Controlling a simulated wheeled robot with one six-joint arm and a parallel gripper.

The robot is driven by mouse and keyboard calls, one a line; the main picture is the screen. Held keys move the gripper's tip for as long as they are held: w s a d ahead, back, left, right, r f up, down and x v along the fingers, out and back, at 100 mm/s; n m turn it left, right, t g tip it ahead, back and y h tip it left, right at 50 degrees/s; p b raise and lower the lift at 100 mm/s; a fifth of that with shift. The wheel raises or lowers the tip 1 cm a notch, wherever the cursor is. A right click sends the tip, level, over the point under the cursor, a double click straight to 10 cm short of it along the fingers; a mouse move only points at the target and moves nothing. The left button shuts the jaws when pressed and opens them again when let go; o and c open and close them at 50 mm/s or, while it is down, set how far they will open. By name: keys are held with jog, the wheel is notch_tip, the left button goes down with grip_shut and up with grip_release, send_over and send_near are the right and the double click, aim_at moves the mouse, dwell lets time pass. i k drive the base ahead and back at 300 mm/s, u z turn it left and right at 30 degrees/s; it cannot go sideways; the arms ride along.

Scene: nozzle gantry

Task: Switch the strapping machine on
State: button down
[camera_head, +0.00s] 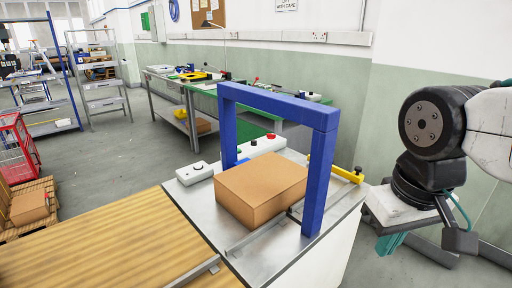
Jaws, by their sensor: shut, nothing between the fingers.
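The strapping machine has a blue arch (318,170) over a metal top (262,262) on a white body. A cardboard box (262,188) lies on the top, partly under the arch. Behind the box is a pale control box (262,148) with a red button (271,136), partly hidden by the arch. A small white box (197,174) with a dark knob sits at the machine's back left corner. My gripper (390,243) hangs at the right, shut and empty, with teal fingers pointing down. It is apart from the machine, right of the arch.
A yellow bar (340,171) with a dark end projects at the machine's right edge. A slatted wooden surface (110,245) adjoins the machine at the left. A green-topped bench (205,88) with tools stands behind along the wall. The floor at left centre is clear.

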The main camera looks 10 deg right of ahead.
aim_at(271, 137)
jog(key=z, duration=0.3)
jog(key=k, duration=0.35)
jog(key=z, duration=1.45)
jog(key=i, duration=0.95)
jog(key=u, duration=0.6)
jog(key=i, duration=0.55)
jog(key=u, duration=1.1)
jog(key=i, duration=0.45)
jog(key=u, duration=0.45)
